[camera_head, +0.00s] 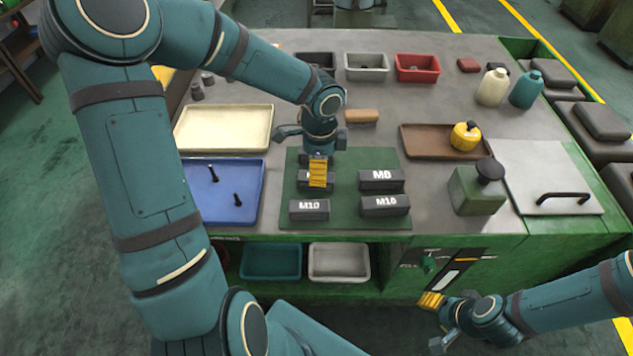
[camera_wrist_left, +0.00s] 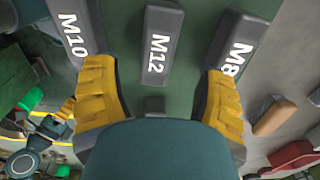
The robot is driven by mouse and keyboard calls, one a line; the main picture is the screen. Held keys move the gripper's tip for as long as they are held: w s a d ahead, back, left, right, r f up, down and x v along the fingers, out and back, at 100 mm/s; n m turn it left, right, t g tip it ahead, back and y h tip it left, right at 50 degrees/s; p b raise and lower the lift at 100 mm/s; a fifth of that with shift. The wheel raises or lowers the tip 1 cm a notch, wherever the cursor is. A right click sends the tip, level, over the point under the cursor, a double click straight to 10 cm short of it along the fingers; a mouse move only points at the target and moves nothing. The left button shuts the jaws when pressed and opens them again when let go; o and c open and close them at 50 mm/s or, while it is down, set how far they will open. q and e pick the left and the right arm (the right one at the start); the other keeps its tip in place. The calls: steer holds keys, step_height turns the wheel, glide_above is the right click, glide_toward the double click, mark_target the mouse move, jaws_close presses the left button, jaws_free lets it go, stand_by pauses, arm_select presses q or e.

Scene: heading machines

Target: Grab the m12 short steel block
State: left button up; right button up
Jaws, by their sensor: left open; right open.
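In the left wrist view the dark grey M12 block (camera_wrist_left: 158,45) lies flat on the green mat, between the blocks marked M10 (camera_wrist_left: 75,28) and M8 (camera_wrist_left: 236,52). My left gripper (camera_wrist_left: 159,92) is open, with a yellow-padded finger on each side of the view. Nothing is held between the fingers. In the head view the left gripper (camera_head: 318,172) hangs over a dark block (camera_head: 317,186) whose label it mostly covers. My right gripper (camera_head: 432,318) is open and empty in front of the bench at lower right.
A blue tray (camera_head: 250,172) holding bolts lies left. A green canister (camera_head: 478,191) stands right.

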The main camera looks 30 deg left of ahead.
arm_select(q)
steer(key=shift+s+f, duration=0.15)
steer(key=shift+f, duration=0.35)
steer(key=f, duration=0.1)
steer(key=f+b, duration=0.1)
steer(key=f, duration=0.2)
steer(key=shift+s+a+f, duration=0.15)
steer(key=shift+a+f, duration=0.1)
jaws_close()
